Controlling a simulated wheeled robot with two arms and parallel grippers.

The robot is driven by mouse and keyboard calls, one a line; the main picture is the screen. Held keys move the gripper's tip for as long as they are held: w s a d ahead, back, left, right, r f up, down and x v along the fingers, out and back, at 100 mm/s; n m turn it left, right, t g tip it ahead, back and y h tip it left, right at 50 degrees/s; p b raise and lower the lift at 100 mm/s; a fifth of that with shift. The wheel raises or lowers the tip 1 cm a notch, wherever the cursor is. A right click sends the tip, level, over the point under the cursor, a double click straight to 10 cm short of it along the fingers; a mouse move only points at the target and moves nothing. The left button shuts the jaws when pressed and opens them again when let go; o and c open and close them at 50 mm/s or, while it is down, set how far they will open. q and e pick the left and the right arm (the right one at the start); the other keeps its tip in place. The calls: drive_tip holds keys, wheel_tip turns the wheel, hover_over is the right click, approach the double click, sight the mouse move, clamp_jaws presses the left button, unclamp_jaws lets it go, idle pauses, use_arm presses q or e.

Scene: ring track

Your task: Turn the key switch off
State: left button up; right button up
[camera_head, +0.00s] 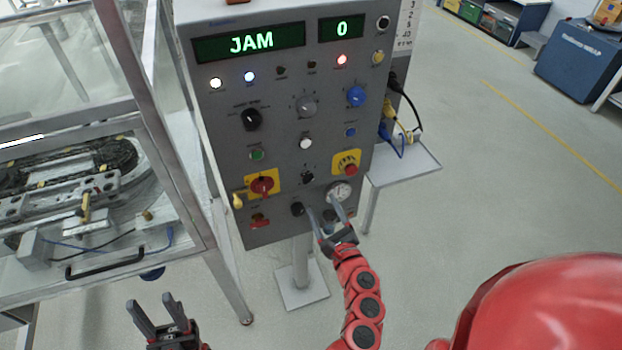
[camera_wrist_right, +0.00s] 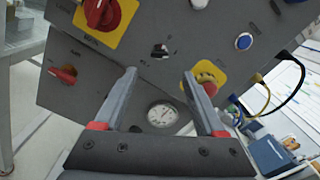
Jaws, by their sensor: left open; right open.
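The grey control panel (camera_head: 226,125) stands upright and its display reads "JAM" and "0". A small black switch with a pale tab, which looks like the key switch (camera_head: 308,177), sits low in the middle of the panel. In the right wrist view the key switch (camera_wrist_right: 160,50) is just beyond the fingertips, between their lines. My right gripper (camera_head: 321,205) is open and empty, just below the switch and apart from it. It also shows in the right wrist view (camera_wrist_right: 159,75). My left gripper (camera_head: 150,302) is open and empty, low at the left, away from the panel.
A red rotary switch (camera_head: 262,185) on yellow is left of the key switch. A red emergency button (camera_head: 350,169) is to its right, with a gauge (camera_head: 340,191) below. A glazed machine (camera_head: 90,190) stands left.

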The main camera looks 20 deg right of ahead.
sight(310, 181)
drive_tip(key=w+p, duration=0.1)
drive_tip(key=w, duration=0.9)
drive_tip(key=shift+a+p, duration=0.2)
drive_tip(key=shift+p, duration=0.15)
drive_tip(key=shift+f, duration=0.1)
clamp_jaws()
